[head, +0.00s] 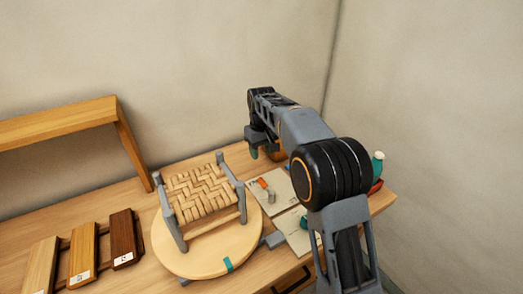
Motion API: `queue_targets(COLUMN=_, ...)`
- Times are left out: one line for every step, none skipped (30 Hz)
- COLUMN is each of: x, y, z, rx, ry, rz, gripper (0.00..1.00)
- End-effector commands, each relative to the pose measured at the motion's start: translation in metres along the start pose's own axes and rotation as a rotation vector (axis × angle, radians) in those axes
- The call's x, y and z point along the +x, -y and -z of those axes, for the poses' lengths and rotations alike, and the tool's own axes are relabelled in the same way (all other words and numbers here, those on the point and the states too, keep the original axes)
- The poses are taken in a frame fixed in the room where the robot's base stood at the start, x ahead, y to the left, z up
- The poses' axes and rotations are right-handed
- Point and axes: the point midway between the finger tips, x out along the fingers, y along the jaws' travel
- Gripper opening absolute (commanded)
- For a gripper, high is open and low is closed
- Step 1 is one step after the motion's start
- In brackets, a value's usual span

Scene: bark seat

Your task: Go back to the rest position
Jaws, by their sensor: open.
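My gripper (263,152) points down near the table's back edge, to the right of the stool. My arm reaches in from the lower right. A small stool with a woven bark seat (202,194) and grey posts stands on a round wooden turntable (195,263). My gripper is apart from the stool.
Pale boards (283,192) with small parts, including an orange piece (262,183), lie right of the turntable. A white-topped teal bottle (377,164) stands behind my arm. Walls close the back and right.

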Motion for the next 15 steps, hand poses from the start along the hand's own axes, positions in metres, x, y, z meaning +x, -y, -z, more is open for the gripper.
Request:
queue_targets(x=0.000, y=0.000, z=0.000, rx=0.000, ry=0.000, rz=0.000, gripper=0.48)
queue_targets(x=0.000, y=0.000, z=0.000, rx=0.000, ry=0.000, rz=0.000, gripper=0.48)
queue_targets(x=0.000, y=0.000, z=0.000, rx=0.000, ry=0.000, rz=0.000, gripper=0.48)
queue_targets(x=0.000, y=0.000, z=0.000, rx=0.000, ry=0.000, rz=0.000, gripper=0.48)
queue_targets(x=0.000, y=0.000, z=0.000, rx=0.000, ry=0.000, rz=0.000, gripper=0.48)
queue_targets(x=0.000, y=0.000, z=0.000, rx=0.000, ry=0.000, rz=0.000, gripper=0.48)
queue_targets(x=0.000, y=0.000, z=0.000, rx=0.000, ry=0.000, rz=0.000, gripper=0.48)
queue_targets(x=0.000, y=0.000, z=0.000, rx=0.003, ry=0.000, rz=0.000, gripper=0.48)
queue_targets(x=0.000, y=-0.001, z=0.004, rx=0.024, ry=-0.025, rz=-0.006, gripper=0.48)
queue_targets(x=0.009, y=-0.001, z=0.003, rx=0.039, ry=-0.022, rz=-0.005, gripper=0.48)
queue_targets(x=0.018, y=0.000, z=0.000, rx=0.050, ry=-0.011, rz=-0.002, gripper=0.48)
queue_targets(x=0.029, y=0.002, z=-0.006, rx=0.065, ry=0.000, rz=0.000, gripper=0.48)
queue_targets(x=0.033, y=0.003, z=-0.012, rx=0.076, ry=0.003, rz=0.001, gripper=0.48)
queue_targets(x=0.035, y=0.004, z=-0.020, rx=0.089, ry=0.004, rz=0.001, gripper=0.48)
queue_targets(x=0.037, y=0.004, z=-0.032, rx=0.110, ry=0.000, rz=0.000, gripper=0.48)
